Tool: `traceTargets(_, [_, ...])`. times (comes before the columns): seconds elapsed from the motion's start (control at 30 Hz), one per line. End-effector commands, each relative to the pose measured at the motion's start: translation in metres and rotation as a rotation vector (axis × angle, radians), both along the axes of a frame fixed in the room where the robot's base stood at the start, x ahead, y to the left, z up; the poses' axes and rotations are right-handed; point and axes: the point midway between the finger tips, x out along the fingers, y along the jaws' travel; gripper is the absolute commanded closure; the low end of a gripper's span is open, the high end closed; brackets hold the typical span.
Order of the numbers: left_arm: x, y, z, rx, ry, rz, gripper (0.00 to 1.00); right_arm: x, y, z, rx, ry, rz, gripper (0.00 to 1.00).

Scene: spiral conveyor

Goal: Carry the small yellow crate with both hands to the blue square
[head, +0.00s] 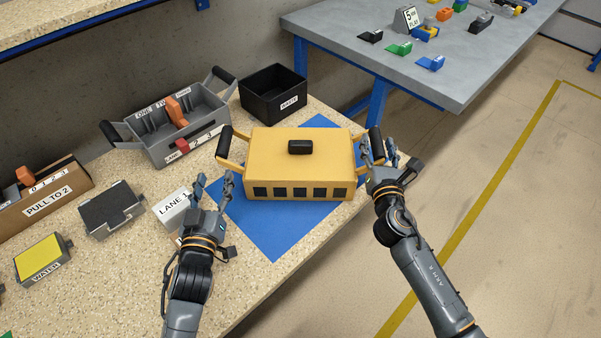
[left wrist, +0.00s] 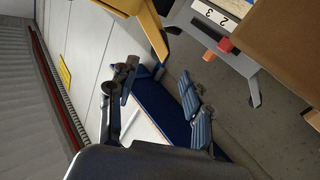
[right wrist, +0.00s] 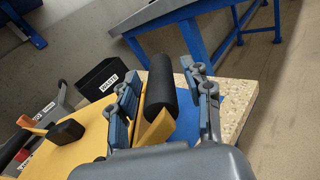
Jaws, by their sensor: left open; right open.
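The yellow crate (head: 300,165) sits on the blue square (head: 275,225) on the speckled worktop, covering part of it. It has a black knob on its lid and a black-gripped handle at each end. My right gripper (head: 376,150) is at the crate's right handle (head: 376,143). In the right wrist view that handle (right wrist: 160,85) lies between the open fingers (right wrist: 165,95). My left gripper (head: 215,185) is open and empty, in front of and below the left handle (head: 224,143), apart from it. In the left wrist view the fingers (left wrist: 160,105) hold nothing.
A grey bin (head: 178,150) with levers and a black bin (head: 273,92) stand behind the crate. A LANE 1 sign (head: 172,207), a dark pad (head: 110,208) and a yellow WATER pad (head: 40,258) lie left. A grey table (head: 450,75) stands at the back right.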

Motion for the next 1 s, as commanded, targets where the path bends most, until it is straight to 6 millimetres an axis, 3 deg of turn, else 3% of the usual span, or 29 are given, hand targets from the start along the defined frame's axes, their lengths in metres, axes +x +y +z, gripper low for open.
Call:
traceTargets(0.3, [0.0,0.0,0.0,0.0,0.0,0.0,0.5,-0.067,0.002,-0.001,0.0,0.004,0.002,0.5])
traceTargets(0.5, [0.0,0.0,0.0,0.0,0.0,0.0,0.5,-0.098,0.002,-0.001,0.0,0.003,0.002,0.5])
traceTargets(0.7, [0.001,0.0,0.0,0.0,0.0,0.0,0.5,-0.109,0.002,0.0,0.0,0.001,0.001,0.5])
traceTargets(1.0, [0.001,0.0,0.0,0.0,0.0,0.0,0.5,-0.109,0.002,0.0,0.0,0.0,0.001,0.5])
